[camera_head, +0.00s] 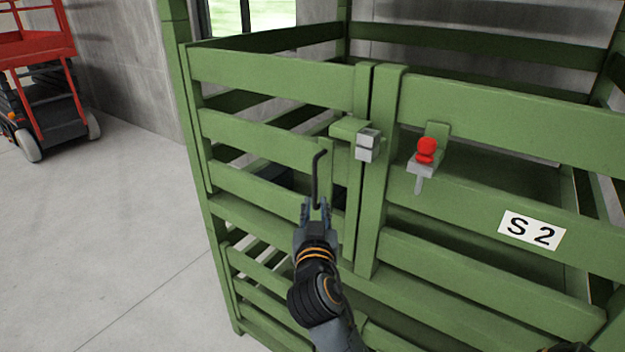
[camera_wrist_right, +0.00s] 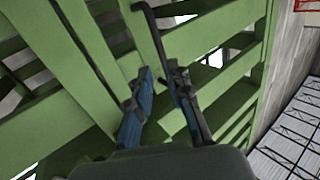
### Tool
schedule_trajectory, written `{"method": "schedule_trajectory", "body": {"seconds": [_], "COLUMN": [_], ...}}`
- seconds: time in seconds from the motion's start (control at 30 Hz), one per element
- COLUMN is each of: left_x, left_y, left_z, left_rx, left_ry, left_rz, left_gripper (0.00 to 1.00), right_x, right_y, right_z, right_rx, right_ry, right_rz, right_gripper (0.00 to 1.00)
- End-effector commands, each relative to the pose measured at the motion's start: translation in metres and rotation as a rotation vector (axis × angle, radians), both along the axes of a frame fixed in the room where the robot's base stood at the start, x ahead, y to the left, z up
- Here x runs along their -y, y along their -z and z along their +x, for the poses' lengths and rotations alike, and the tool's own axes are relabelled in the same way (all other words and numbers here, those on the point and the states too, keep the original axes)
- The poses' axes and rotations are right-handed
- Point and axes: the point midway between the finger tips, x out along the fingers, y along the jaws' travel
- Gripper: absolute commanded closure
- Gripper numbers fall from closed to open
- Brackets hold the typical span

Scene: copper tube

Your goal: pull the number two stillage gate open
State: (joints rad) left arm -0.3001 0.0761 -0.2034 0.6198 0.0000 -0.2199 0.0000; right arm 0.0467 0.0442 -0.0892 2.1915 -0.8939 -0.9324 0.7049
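The green slatted gate panel (camera_head: 270,82) is on the left front of the stillage and looks closed, its edge beside the green post (camera_head: 385,170). A thin dark pull handle (camera_head: 316,172) stands upright on it and also shows in the right wrist view (camera_wrist_right: 155,25). My right gripper (camera_head: 316,208) is at the handle's lower end, fingers apart on either side of it in the head view. In the right wrist view its fingers (camera_wrist_right: 158,78) are spread, the handle beside the right finger; contact is unclear. My left gripper is not in view.
A grey latch block (camera_head: 368,146) sits at the gate's edge. A red knob with a grey pin (camera_head: 425,152) is on the right panel, above the S 2 label (camera_head: 531,230). Clear floor (camera_head: 110,230) lies left; a red lift (camera_head: 45,90) stands farther back.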

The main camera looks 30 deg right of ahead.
Motion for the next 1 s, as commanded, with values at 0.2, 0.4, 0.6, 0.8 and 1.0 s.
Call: {"method": "schedule_trajectory", "body": {"seconds": [0.2,0.4,0.6,0.8,1.0], "left_x": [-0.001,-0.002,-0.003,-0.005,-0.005], "left_y": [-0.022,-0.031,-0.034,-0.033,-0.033], "left_z": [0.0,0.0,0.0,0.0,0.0], "left_rx": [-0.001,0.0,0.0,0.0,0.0], "left_ry": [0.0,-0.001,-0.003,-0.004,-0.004], "left_rz": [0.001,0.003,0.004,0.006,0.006], "left_gripper": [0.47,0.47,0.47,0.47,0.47], "right_x": [0.027,0.042,0.048,0.049,0.049], "right_y": [-0.004,-0.002,0.0,0.0,0.0], "right_z": [0.04,0.063,0.073,0.073,0.073], "right_rx": [-0.002,-0.002,-0.001,-0.001,-0.001], "right_ry": [0.001,0.0,-0.001,-0.001,-0.001], "right_rz": [-0.003,-0.002,-0.001,0.001,0.0], "right_gripper": [0.81,0.81,0.81,0.81,1.0]}}
